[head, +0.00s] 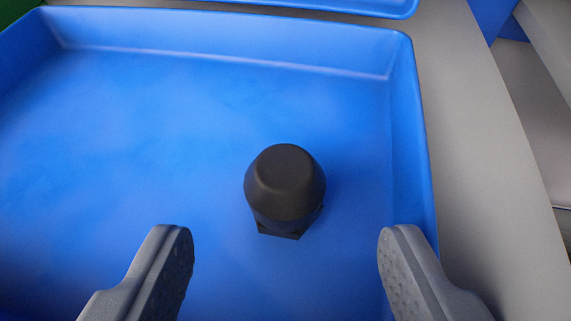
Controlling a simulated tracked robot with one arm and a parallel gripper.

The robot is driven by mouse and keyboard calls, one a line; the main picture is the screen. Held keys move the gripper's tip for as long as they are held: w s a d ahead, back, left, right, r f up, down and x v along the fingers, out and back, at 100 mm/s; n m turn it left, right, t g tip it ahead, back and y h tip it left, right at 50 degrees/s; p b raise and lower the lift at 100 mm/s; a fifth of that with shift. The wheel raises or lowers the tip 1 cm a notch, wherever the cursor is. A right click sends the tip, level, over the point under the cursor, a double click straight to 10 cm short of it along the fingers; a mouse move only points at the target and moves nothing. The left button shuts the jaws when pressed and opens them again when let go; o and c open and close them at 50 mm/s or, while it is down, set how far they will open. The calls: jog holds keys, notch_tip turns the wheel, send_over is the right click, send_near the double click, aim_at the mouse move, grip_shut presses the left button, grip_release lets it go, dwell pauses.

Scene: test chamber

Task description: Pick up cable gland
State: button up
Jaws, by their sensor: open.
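The cable gland (286,187) is a black, rounded piece with a flat top and an angular base. It stands in the blue tray (403,110), right of the tray's middle and apart from its walls. My gripper (285,245) is open and empty. Its two grey fingers show at the bottom of the head view, one to the left and one to the right of the gland, nearer to the camera. The gland appears between and a little beyond the fingertips, and neither finger visibly touches it. The right finger overlaps the tray's right wall in the picture.
The tray floor around the gland is clear. A grey surface (465,150) lies right of the tray. Part of another blue tray (390,8) shows at the top. A green thing (14,10) is at the top left corner.

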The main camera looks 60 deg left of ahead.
aim_at(285, 216)
jog(key=b+x, duration=0.1)
jog(key=x, duration=0.3)
jog(key=shift+a+f, duration=0.15)
jog(key=shift+a, duration=0.05)
jog(key=c, duration=1)
jog(key=shift+c, duration=0.2)
